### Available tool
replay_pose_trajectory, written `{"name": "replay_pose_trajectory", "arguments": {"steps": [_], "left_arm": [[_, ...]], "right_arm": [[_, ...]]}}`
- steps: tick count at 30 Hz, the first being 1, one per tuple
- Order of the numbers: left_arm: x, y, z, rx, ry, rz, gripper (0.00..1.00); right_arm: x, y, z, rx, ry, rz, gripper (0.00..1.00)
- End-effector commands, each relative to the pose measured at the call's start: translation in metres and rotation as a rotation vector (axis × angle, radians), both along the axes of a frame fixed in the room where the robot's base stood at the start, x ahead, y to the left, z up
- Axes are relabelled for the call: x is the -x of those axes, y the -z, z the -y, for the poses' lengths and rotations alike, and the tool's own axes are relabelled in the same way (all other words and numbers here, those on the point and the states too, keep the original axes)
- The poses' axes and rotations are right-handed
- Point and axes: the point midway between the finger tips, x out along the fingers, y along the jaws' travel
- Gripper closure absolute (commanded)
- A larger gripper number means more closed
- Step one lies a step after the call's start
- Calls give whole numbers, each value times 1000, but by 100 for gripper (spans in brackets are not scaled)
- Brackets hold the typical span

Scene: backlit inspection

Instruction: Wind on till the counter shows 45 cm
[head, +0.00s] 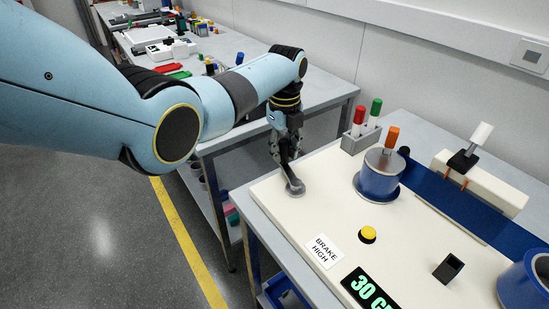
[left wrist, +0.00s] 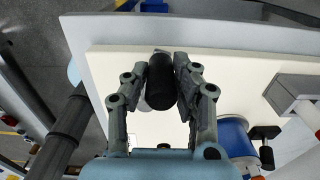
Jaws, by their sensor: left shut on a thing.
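My left gripper (head: 286,165) points down over the far left corner of the cream machine top (head: 325,190). It is shut on a black cylindrical grip (left wrist: 161,82), which lies between both fingers in the left wrist view. A grey rounded metal piece (head: 294,187) shows just below the fingers. The blue reel (head: 378,183) stands to the right, with a metal disc and an orange handle (head: 392,137) on top. My right gripper is out of view.
A label reading BRAKE HIGH (head: 324,250) and a yellow button (head: 368,234) lie in front. A holder (head: 361,140) with red and green pens stands behind. Blue band (head: 445,205) runs right, past a white-handled lever (head: 478,138), to a second blue reel (head: 527,280).

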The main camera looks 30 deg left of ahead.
Motion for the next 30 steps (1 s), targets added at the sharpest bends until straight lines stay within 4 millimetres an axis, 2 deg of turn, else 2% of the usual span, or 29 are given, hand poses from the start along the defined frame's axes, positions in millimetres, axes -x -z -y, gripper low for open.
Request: {"name": "replay_pose_trajectory", "arguments": {"steps": [1,12,19,22,30], "left_arm": [[1,6,8,12,4,-12,97],[2,5,9,13,3,-19,97],[-10,7,23,12,3,-17,96],[-16,7,30,10,3,-16,100],[-21,2,30,3,0,-10,100]], "right_arm": [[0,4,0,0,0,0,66],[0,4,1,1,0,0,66],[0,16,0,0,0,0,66],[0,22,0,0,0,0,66],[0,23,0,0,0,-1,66]]}}
